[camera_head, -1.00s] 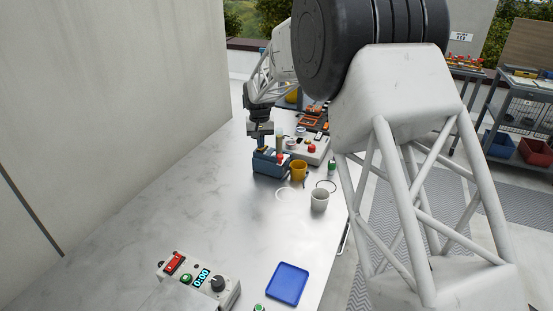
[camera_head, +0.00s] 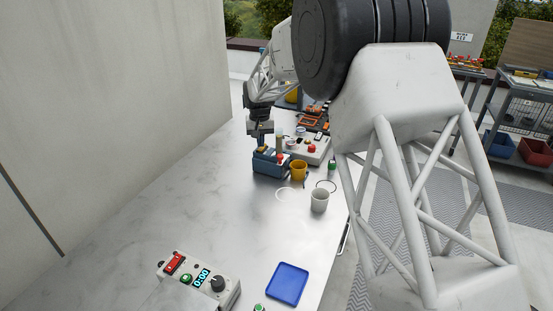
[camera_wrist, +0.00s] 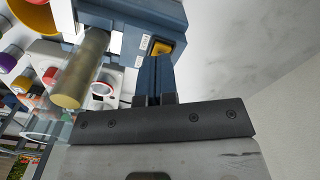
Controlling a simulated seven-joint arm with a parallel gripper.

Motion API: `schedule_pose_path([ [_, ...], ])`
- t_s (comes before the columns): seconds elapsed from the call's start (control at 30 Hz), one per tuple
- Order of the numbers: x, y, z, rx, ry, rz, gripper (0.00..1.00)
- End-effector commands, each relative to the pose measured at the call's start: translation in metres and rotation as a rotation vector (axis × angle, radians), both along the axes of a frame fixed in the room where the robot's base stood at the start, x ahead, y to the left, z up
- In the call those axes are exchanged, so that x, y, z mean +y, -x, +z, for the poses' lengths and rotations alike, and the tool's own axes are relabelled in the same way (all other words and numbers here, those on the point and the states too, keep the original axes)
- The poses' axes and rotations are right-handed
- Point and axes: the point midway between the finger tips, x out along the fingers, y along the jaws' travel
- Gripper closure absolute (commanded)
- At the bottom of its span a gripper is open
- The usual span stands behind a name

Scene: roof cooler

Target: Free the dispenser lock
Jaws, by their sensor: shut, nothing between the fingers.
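The dispenser is a blue-grey box (camera_head: 268,168) on the bench, with a small red part on its front. It fills the upper middle of the wrist view (camera_wrist: 125,20). A yellow-orange catch, apparently the lock, sits in a recess there (camera_wrist: 161,47). My gripper (camera_head: 261,144) is over the dispenser's top. In the wrist view its blue fingers (camera_wrist: 156,64) are together and empty, with the tips right at the catch. The fingers partly hide it, so I cannot tell whether they touch. A brownish-green cylinder (camera_wrist: 81,68) stands beside the fingers.
A white box with a red button (camera_head: 311,148) is behind. A timer box (camera_head: 205,284) and blue tray (camera_head: 288,283) are nearer. The left bench is clear.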

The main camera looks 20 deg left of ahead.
Motion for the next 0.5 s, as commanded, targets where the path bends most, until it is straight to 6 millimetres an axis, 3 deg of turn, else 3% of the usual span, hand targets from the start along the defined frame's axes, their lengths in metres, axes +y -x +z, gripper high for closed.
schedule_pose_path([
  [0.5, 0.0, 0.0, 0.03, -0.002, -0.001, 0.0, 1.0],
])
